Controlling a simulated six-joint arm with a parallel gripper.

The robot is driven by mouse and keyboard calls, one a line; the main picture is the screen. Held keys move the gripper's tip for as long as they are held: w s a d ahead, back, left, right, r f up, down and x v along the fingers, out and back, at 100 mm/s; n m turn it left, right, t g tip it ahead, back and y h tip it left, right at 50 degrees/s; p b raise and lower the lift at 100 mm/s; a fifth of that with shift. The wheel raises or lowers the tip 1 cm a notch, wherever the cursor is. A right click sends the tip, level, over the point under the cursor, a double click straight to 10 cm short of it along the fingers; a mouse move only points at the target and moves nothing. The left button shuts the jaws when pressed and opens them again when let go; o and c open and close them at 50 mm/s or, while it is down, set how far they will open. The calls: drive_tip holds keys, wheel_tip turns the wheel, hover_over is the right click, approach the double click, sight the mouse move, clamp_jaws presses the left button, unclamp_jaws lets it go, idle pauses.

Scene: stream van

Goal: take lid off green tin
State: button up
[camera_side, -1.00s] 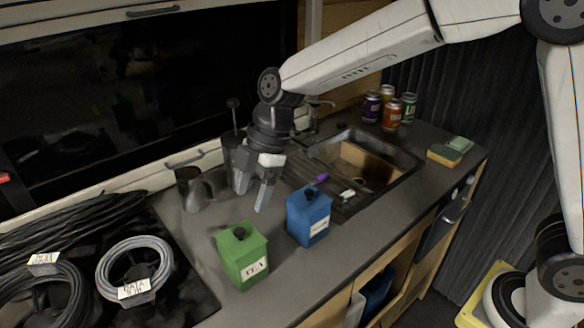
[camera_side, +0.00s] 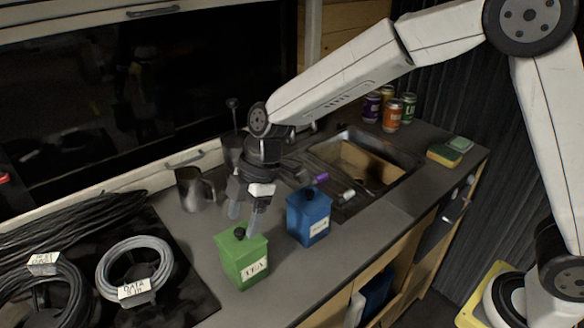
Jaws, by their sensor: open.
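The green tin (camera_side: 243,263) stands upright on the grey counter, with a white label reading TEA. Its green lid (camera_side: 257,243) is on top, with a small black knob (camera_side: 239,234) in the middle. My gripper (camera_side: 243,222) is open and points down, its fingertips close above and around the knob as seen from this side. I cannot tell whether a finger touches the knob or lid. Nothing shows between the fingers except the knob area just below.
A blue tin (camera_side: 309,219) with a black knob stands close to the right. A metal jug (camera_side: 191,189) stands behind. A sink (camera_side: 372,160), several cans (camera_side: 392,116) and a sponge (camera_side: 443,156) are further right. Coiled cables (camera_side: 134,271) lie left. Counter in front is clear.

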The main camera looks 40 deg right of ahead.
sight(240, 237)
drive_tip(key=shift+x, duration=1.25)
clamp_jaws()
